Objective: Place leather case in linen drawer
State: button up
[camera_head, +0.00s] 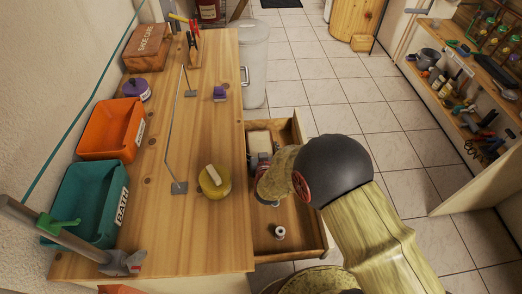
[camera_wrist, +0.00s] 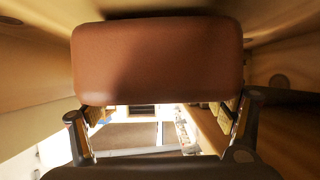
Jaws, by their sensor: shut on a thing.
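The brown leather case (camera_wrist: 157,62) fills the upper middle of the wrist view. My gripper (camera_wrist: 162,110) is shut on it, with one finger at each side. In the head view my gripper (camera_head: 264,172) is down inside the open wooden drawer (camera_head: 315,231), toward its left side. The case cannot be made out there, hidden by my arm and gripper. Wooden walls close around the case in the wrist view.
In the drawer are a pale block-like thing (camera_head: 258,141) at the far end and a small spool (camera_head: 279,232) near the front. The wooden worktop (camera_head: 207,116) holds a yellow round container (camera_head: 214,184), an orange bin (camera_head: 110,128) and a teal bin (camera_head: 84,199).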

jog(key=shift+d+f, duration=0.15)
jog(key=shift+f, duration=0.25)
jog(key=shift+f, duration=0.2)
jog(key=o, duration=1.8)
jog(key=shift+r, duration=0.15)
jog(key=p+v, duration=0.2)
jog(key=v, duration=0.4)
jog(key=s+p, duration=0.1)
jog(key=s, duration=0.4)
jog(key=s+p, duration=0.1)
jog(key=s, duration=0.5)
jog(key=shift+f+p, duration=0.2)
jog(key=shift+p, duration=0.15)
